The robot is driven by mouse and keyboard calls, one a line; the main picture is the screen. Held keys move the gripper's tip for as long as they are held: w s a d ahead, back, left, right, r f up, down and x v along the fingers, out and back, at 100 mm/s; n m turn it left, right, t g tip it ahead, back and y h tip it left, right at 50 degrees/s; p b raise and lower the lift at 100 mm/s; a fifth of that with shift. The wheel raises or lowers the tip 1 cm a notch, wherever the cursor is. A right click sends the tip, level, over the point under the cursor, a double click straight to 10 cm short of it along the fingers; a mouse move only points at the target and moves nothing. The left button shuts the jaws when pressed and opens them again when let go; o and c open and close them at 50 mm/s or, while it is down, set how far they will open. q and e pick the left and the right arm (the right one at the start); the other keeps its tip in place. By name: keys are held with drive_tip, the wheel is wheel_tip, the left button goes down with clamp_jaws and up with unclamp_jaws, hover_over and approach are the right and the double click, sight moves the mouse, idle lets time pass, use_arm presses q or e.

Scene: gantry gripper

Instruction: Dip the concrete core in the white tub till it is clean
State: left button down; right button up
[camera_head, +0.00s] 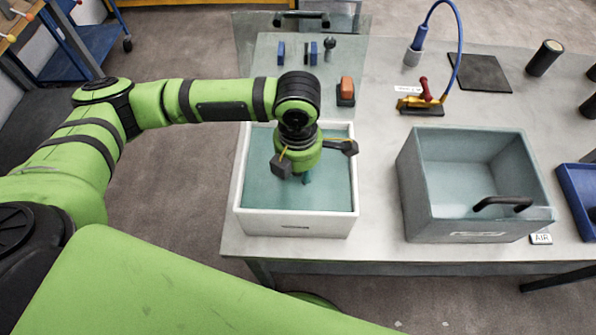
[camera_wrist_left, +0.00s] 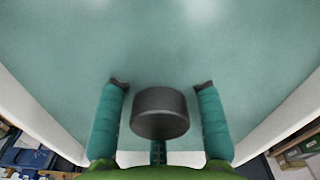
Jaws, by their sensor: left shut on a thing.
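The white tub (camera_head: 239,198) stands at the table's front left, its inside showing a flat teal surface that looks like liquid. My left gripper (camera_head: 305,178) points down inside the tub's outline, over that surface. In the left wrist view, its teal fingers (camera_wrist_left: 160,112) are around a dark grey cylinder, the concrete core (camera_wrist_left: 160,122), whose round end shows. The gripper is shut on it. The head view hides the core under the gripper. I cannot tell whether the core touches the liquid or how clean it is. My right gripper is not in view.
A grey-teal bin (camera_head: 415,205) with a black handle stands right of the tub, with bare table between. Behind are an orange-topped block (camera_head: 346,88), a yellow tool (camera_head: 420,105) with a blue hose, a black mat (camera_head: 480,72) and dark cylinders (camera_head: 544,58). A blue tray (camera_head: 572,200) is far right.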

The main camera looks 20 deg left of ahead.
use_arm(q)
wheel_tip(320, 180, up, 7)
drive_tip(key=p, duration=0.6)
drive_tip(key=shift+r+p, duration=0.2)
drive_tip(key=shift+p, duration=0.1)
wheel_tip(320, 180, up, 2)
drive_tip(key=shift+r+p, duration=0.15)
drive_tip(key=shift+p, duration=0.55)
drive_tip(key=shift+r, duration=1.4)
